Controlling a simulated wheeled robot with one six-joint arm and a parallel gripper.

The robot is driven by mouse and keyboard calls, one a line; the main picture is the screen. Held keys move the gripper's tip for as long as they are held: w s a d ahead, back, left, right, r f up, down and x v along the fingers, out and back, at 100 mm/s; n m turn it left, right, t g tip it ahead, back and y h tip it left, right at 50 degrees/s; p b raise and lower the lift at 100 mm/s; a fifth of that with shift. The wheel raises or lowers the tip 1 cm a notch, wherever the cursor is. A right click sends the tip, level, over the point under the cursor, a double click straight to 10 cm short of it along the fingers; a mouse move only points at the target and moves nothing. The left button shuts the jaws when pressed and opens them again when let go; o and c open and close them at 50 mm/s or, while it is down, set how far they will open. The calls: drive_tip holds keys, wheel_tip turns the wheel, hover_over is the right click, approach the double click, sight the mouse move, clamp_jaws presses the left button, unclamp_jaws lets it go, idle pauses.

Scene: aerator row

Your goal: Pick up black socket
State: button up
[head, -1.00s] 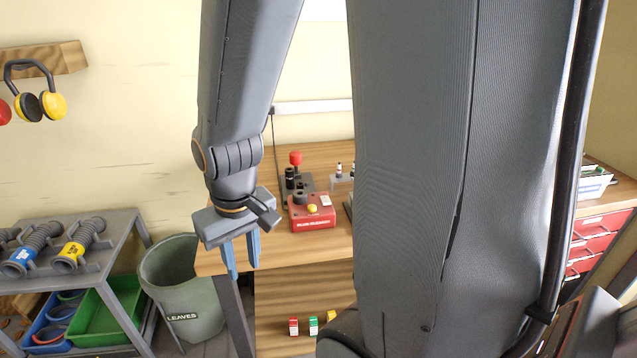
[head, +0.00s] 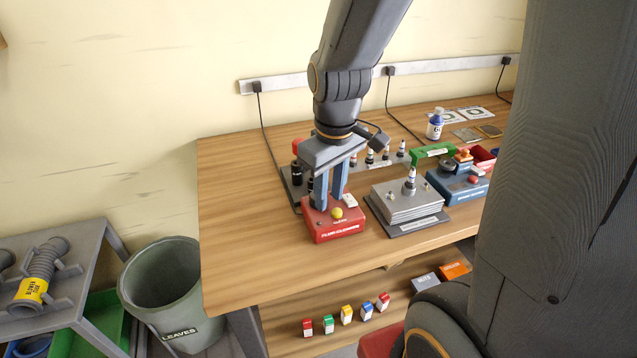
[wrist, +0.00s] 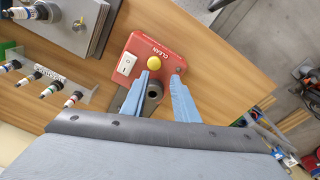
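Two small black cylinders, which look like black sockets, stand on a dark base at the left of the bench top in the head view. One (head: 297,174) is in clear sight; the other (head: 310,184) is partly hidden by my gripper. My gripper (head: 328,203) is just right of them, pointing down over a red cleaner box (head: 333,228). Its blue fingers are apart with nothing held. In the wrist view my gripper (wrist: 160,77) is over the box. A dark grey ring with a hole (wrist: 153,92) shows between the fingers; I cannot tell whether it is a socket.
A blue unit (head: 455,187) is further right. The bench's left part (head: 235,215) is clear.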

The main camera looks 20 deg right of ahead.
drive_tip(key=w+n, duration=0.6)
drive_tip(key=n, duration=0.1)
drive_tip(key=w+n+g+b, duration=0.1)
drive_tip(key=w+n, duration=0.6)
drive_tip(key=shift+d+r, duration=0.1)
drive_tip(key=shift+d, duration=0.05)
drive_tip(key=shift+s+d+f+p, duration=0.1)
drive_tip(key=shift+f+p, duration=0.45)
drive_tip(key=shift+f, duration=1.2)
drive_tip(key=shift+s+f+p, duration=0.1)
drive_tip(key=shift+f+p, duration=0.45)
drive_tip(key=shift+f, duration=1.15)
clamp_jaws()
